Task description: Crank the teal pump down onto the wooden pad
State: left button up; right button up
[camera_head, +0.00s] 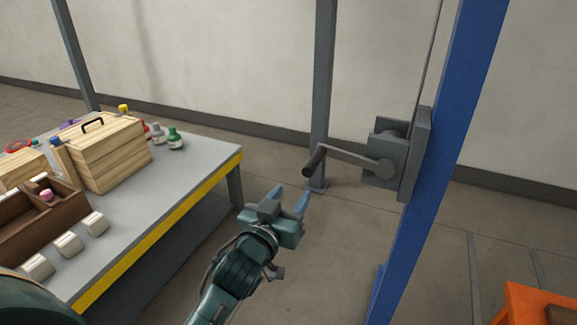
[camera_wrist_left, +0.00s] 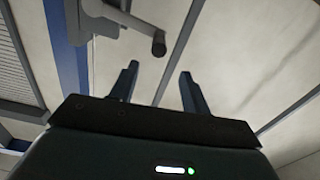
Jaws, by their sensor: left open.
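A grey hand winch (camera_head: 388,158) is mounted on a blue post (camera_head: 440,150) at the right of the head view. Its crank arm points left and ends in a dark handle (camera_head: 314,161). The handle also shows at the top of the left wrist view (camera_wrist_left: 158,43). My left gripper (camera_head: 291,196) is open and empty, below and a little left of the handle in the head view, apart from it. A cable (camera_head: 433,50) runs up from the winch. The teal pump and the wooden pad are not in view. My right gripper is not in view.
A grey table (camera_head: 190,175) with a yellow edge stands at the left, bearing a wooden box (camera_head: 108,158), a brown tray (camera_head: 35,222) and several bottles. An orange object (camera_head: 525,305) is at the lower right. A grey post (camera_head: 323,80) stands behind the handle.

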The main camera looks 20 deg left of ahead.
aim_at(312, 166)
pick_arm(q)
jog(key=w, duration=0.8)
jog(key=w+p, duration=0.1)
jog(key=w, duration=0.3)
jog(key=shift+w+d, duration=0.35)
jog(key=shift+w, duration=0.05)
grip_shut()
